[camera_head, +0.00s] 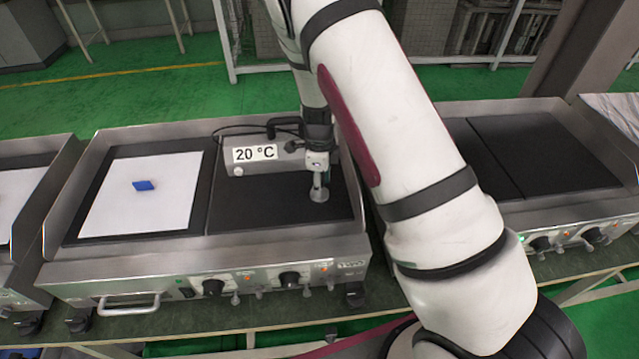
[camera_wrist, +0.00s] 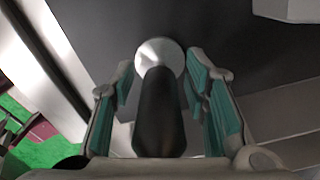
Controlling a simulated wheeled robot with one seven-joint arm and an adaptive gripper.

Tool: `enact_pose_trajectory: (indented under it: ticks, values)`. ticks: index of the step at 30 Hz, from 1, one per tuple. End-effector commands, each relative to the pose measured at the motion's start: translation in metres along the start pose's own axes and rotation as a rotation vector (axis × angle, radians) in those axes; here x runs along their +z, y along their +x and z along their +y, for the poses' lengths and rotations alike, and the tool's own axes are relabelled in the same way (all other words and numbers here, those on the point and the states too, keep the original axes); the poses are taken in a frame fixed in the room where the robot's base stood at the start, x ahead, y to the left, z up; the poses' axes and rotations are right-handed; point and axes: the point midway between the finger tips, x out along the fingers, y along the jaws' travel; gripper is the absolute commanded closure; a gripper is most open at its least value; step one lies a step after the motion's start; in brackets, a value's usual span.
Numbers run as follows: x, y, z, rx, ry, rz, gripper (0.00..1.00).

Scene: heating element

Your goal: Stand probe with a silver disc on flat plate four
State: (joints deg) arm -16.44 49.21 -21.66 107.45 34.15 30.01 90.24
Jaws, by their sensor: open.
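The probe has a dark handle (camera_wrist: 160,120) and a round silver disc (camera_head: 319,192) at its lower end. It stands about upright on the dark right-hand plate (camera_head: 250,212) of the middle griddle, its disc seemingly resting on the surface. In the wrist view the silver disc (camera_wrist: 160,54) lies against the dark plate (camera_wrist: 105,25). My gripper (camera_head: 317,158) is around the probe from above. In the wrist view, its green-padded fingers (camera_wrist: 162,82) are on both sides of the handle, with gaps visible. No plate number is readable.
A metal box labelled 20 °C (camera_head: 255,154) stands behind the probe, with a black cable. A white sheet (camera_head: 180,205) with a blue piece (camera_head: 144,185) covers the left plate. Another griddle with bare dark plates (camera_head: 545,155) is at right. Raised metal rims edge the griddles.

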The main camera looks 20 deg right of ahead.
Motion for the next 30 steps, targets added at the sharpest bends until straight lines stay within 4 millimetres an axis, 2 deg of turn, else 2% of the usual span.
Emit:
enact_pose_trajectory:
  ticks: [5,15,23,26,30]
  values:
    - [0.002,-0.027,-0.001,-0.005,-0.002,-0.003,0.58]
    - [0.001,-0.095,0.000,-0.003,-0.002,-0.003,0.58]
    - [0.000,-0.119,0.000,-0.001,-0.006,-0.004,0.58]
    - [-0.001,-0.131,0.005,0.000,-0.045,-0.020,0.58]
    - [-0.005,-0.163,0.019,-0.007,-0.186,-0.072,0.58]
